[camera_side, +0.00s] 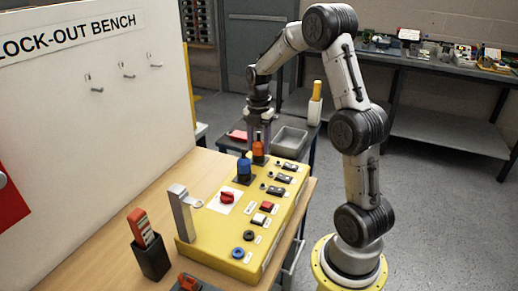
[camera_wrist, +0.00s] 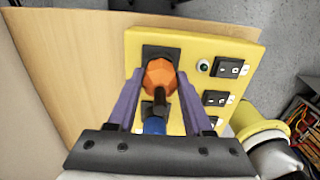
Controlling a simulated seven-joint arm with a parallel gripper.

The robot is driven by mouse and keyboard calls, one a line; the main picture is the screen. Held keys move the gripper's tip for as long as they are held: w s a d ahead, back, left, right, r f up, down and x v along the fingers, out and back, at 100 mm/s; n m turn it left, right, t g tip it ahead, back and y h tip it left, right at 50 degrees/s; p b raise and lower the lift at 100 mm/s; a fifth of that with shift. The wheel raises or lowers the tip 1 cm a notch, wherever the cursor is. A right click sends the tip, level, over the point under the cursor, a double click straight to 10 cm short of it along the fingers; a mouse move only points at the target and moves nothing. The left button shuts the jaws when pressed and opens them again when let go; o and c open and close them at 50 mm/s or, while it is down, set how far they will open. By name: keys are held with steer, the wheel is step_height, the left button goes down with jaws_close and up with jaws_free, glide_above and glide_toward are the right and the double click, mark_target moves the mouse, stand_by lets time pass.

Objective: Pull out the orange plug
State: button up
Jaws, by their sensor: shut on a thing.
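The orange plug (camera_side: 258,150) stands upright at the far end of the yellow panel (camera_side: 222,246), over a dark socket plate. It also shows in the wrist view (camera_wrist: 159,76), with the black socket plate (camera_wrist: 150,52) behind it and a dark stem toward me. My gripper (camera_side: 259,129) is above the plug, pointing down. In the wrist view its purple fingers (camera_wrist: 158,85) are on either side of the plug, shut on it. Whether the plug sits fully in its socket I cannot tell.
A blue plug (camera_side: 243,167) stands close to the orange one, nearer the side camera. A red knob (camera_side: 227,197), black switches (camera_side: 283,178) and a grey upright post (camera_side: 181,214) are on the panel. A black holder (camera_side: 151,258) stands at left. A grey bin (camera_side: 290,139) lies beyond the panel.

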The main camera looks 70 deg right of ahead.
mark_target(259, 134)
jaws_close()
steer(key=shift+r, duration=1.85)
steer(key=shift+r, duration=2.4)
